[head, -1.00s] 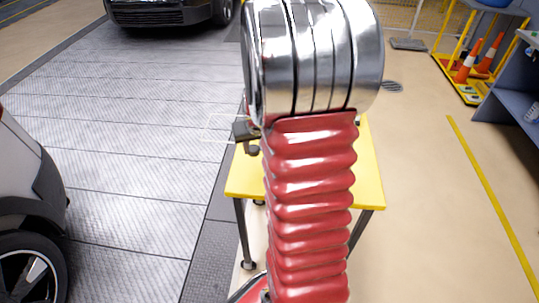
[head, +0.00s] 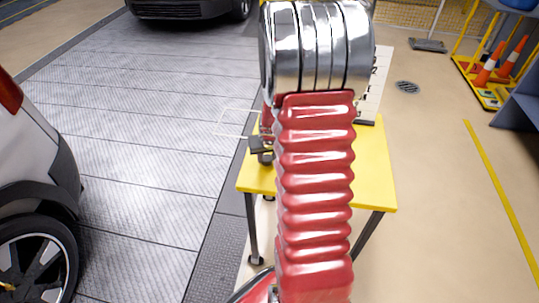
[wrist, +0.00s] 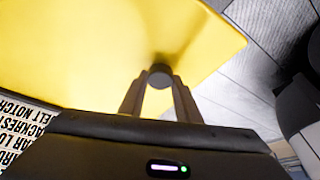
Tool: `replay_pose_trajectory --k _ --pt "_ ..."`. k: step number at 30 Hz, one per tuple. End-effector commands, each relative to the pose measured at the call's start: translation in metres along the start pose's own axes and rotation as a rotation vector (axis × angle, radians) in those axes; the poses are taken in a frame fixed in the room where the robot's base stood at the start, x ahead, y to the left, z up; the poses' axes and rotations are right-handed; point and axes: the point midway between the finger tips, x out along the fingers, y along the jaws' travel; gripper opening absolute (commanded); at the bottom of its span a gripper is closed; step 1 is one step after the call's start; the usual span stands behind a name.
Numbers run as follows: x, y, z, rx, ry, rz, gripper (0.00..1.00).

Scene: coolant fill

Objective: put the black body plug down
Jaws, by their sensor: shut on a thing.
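The black body plug (wrist: 160,74) is a small dark round piece between the tips of my gripper (wrist: 159,88) in the wrist view. The jaws are shut on it. The yellow table top (wrist: 90,50) lies under it, and a soft shadow falls beside the plug. I cannot tell whether the plug touches the top. In the head view the yellow table (head: 372,170) stands behind my red arm, which hides much of it. A dark part of my gripper (head: 261,147) shows at the table's left side.
A white board with black print (wrist: 22,130) is at the lower left in the wrist view; it also shows behind my arm in the head view (head: 382,72). A car (head: 35,190) is at the left. Traffic cones (head: 490,65) stand at the far right. Floor right of the table is clear.

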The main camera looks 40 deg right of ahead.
Motion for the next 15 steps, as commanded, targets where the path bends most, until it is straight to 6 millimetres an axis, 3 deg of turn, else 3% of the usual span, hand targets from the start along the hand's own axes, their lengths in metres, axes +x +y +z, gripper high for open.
replay_pose_trajectory --k 8,9,15 --pt "0.0007 0.0003 0.0003 0.000 0.000 0.000 0.06" --pt "0.0012 0.0003 0.0005 0.001 0.000 0.000 0.31" --pt "0.0009 0.0004 0.0003 0.001 0.000 0.000 0.45"
